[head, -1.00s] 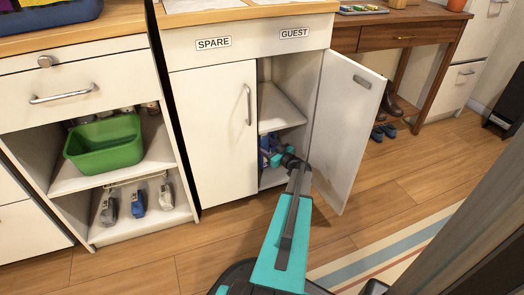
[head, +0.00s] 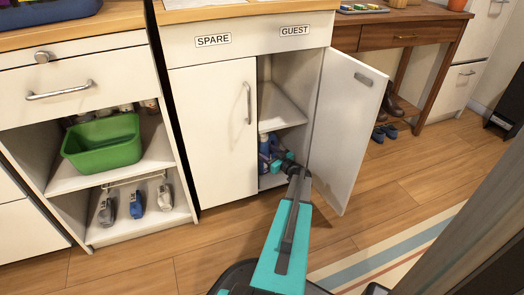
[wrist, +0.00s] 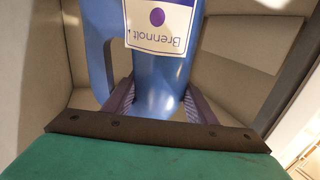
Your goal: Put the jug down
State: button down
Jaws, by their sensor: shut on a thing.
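The jug (wrist: 175,70) is blue with a white label reading "Brennolt" upside down in the wrist view. My gripper (wrist: 157,102) is shut on the jug's narrow part, with one ridged finger on each side. In the head view the jug (head: 264,148) shows as a blue patch inside the lower space of the open cabinet (head: 213,125), largely hidden by the cabinet's edge and my gripper (head: 274,158). I cannot tell whether the jug's base touches the cabinet floor.
The right cabinet door (head: 347,130) stands open close beside my arm. A shelf (head: 282,107) crosses the cabinet above the jug. On the left, an open unit holds a green tub (head: 102,143) and several spray bottles (head: 136,204).

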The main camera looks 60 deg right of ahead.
jog(key=c, duration=0.8)
grip_release()
jog(key=shift+o, duration=0.2)
jog(key=shift+r, duration=0.1)
jog(key=p+v, duration=0.3)
jog(key=v, duration=0.9)
